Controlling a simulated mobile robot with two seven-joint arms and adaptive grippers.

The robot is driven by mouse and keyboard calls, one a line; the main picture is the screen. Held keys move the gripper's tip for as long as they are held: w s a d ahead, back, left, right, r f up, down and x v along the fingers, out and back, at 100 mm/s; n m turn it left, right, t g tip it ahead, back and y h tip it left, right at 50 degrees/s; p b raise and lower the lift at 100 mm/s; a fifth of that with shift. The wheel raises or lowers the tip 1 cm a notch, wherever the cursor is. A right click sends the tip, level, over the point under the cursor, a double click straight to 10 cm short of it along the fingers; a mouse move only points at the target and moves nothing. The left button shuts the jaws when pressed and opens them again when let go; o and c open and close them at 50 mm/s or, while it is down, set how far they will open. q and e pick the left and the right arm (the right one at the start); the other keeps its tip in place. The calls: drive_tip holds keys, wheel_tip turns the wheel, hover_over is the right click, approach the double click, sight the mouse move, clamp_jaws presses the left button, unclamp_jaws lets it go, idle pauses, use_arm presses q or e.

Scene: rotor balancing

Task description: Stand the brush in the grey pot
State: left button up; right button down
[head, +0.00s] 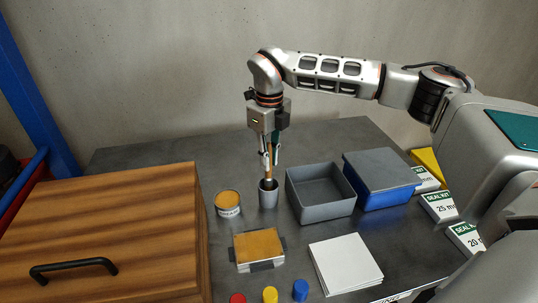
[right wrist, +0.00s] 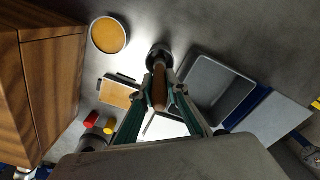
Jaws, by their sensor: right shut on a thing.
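The brush (head: 268,173) is upright, with its brown handle pointing down. My right gripper (head: 270,158) is shut on it from above. The small grey pot (head: 268,196) stands on the table directly below. The brush's lower end meets the pot's mouth and seems to be just inside the rim; how deep it reaches is hidden. In the right wrist view the brush (right wrist: 159,88) lies between the fingers (right wrist: 160,92), in line with the pot (right wrist: 160,53). My left gripper is not in view.
An orange-topped tin (head: 228,203) stands just left of the pot. An open grey bin (head: 320,210) is close on the right, beside a blue box with a grey lid (head: 383,180). A wooden cabinet (head: 105,230) fills the left. An orange-topped block (head: 258,247) and white sheets (head: 345,263) lie in front.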

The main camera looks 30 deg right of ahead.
drive_tip(key=shift+f, duration=0.25)
drive_tip(key=c, duration=1.9)
unclamp_jaws()
drive_tip(key=shift+r, duration=0.1)
wheel_tip(320, 180, up, 12)
drive_tip(key=shift+f, duration=0.1)
drive_tip(key=shift+s, duration=0.1)
